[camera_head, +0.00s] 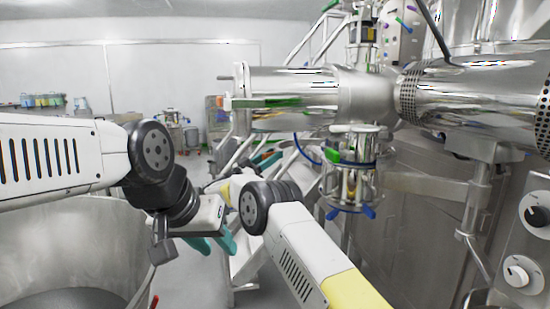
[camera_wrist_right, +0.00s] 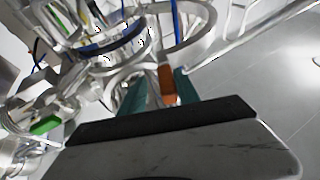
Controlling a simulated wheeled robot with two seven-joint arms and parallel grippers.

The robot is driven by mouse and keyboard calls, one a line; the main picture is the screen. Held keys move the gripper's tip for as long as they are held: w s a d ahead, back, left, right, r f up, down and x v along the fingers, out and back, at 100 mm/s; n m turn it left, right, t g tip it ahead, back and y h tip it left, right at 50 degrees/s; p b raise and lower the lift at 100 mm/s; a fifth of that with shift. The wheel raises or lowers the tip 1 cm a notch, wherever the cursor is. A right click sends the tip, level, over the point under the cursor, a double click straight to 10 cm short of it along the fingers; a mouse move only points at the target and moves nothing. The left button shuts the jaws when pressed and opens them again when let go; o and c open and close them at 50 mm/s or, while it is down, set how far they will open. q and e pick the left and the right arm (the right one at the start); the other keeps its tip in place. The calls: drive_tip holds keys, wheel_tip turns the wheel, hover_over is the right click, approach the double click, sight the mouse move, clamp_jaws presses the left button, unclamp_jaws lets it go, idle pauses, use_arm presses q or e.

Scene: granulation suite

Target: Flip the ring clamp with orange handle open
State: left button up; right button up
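The orange handle (camera_wrist_right: 168,84) of the ring clamp shows in the right wrist view, between the two teal fingers of my right gripper (camera_wrist_right: 157,83). The fingers stand apart. The handle is close to the right-hand finger, with a gap to the left-hand one; I cannot tell whether it touches. Shiny metal rings (camera_wrist_right: 185,35) lie just beyond the handle; which is the clamp itself is hard to tell. In the head view I cannot make out the orange handle. My left gripper (camera_head: 214,244) is in the head view, its teal fingers apart and empty, pointing down.
A large steel vessel (camera_head: 110,215) stands at the lower left. A horizontal steel cylinder (camera_head: 290,95) and a glass-sided fitting with blue clamps (camera_head: 355,180) are ahead. A panel with knobs (camera_head: 518,270) is at the right. A green handle (camera_wrist_right: 46,125) is left of my right gripper.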

drive_tip(key=s+r, duration=0.2)
drive_tip(key=s, duration=0.6)
drive_tip(key=s+d+r, duration=0.1)
drive_tip(key=s+r, duration=0.2)
drive_tip(key=s, duration=0.5)
drive_tip(key=shift+d, duration=0.3)
